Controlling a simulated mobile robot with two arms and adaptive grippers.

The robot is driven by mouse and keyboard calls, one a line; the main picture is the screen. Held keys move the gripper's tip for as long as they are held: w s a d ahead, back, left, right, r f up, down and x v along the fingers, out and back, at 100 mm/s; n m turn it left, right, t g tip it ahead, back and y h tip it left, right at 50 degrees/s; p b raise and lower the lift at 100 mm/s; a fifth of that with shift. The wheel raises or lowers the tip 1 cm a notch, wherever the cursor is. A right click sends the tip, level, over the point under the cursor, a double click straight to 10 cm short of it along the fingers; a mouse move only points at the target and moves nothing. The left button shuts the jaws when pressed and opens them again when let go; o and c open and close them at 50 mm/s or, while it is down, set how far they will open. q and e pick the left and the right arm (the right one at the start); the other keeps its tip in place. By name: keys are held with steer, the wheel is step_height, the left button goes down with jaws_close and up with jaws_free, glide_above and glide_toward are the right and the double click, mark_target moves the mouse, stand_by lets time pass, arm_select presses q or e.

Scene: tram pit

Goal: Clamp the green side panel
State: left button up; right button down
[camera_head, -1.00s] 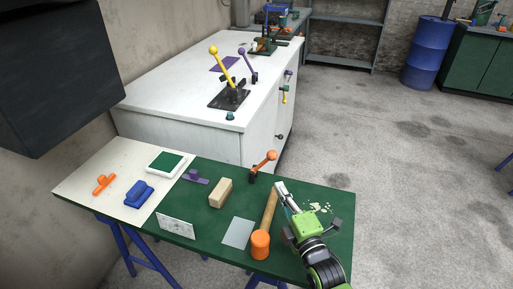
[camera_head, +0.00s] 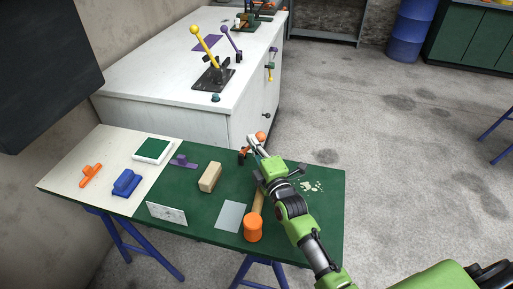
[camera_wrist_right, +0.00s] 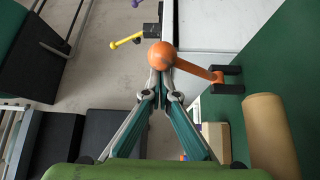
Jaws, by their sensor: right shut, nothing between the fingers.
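A clamp with an orange ball-ended lever (camera_head: 261,135) stands at the far edge of the green tabletop (camera_head: 320,220). My right gripper (camera_head: 251,140) is shut and empty, its fingertips at the ball and covering part of the clamp. In the right wrist view the closed fingertips (camera_wrist_right: 160,72) meet right at the orange ball (camera_wrist_right: 162,55); I cannot tell if they touch it. The lever slants to a dark bracket (camera_wrist_right: 226,80). A flat green square panel (camera_head: 153,149) lies in a white frame at the back left; I cannot tell if it is the side panel. My left gripper is not in view.
A mallet with an orange head (camera_head: 253,228) lies under my right arm. A wooden block (camera_head: 210,177), purple piece (camera_head: 183,161), blue piece (camera_head: 126,183) and grey plate (camera_head: 231,216) lie nearby. A white bench (camera_head: 160,112) with yellow and purple levers stands behind.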

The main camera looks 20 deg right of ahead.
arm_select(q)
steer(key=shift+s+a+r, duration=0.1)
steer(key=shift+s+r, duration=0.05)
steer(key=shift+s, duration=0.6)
arm_select(e)
steer(key=shift+s+d+f, duration=0.5)
steer(key=shift+d+f, duration=0.25)
steer(key=shift+d, duration=0.1)
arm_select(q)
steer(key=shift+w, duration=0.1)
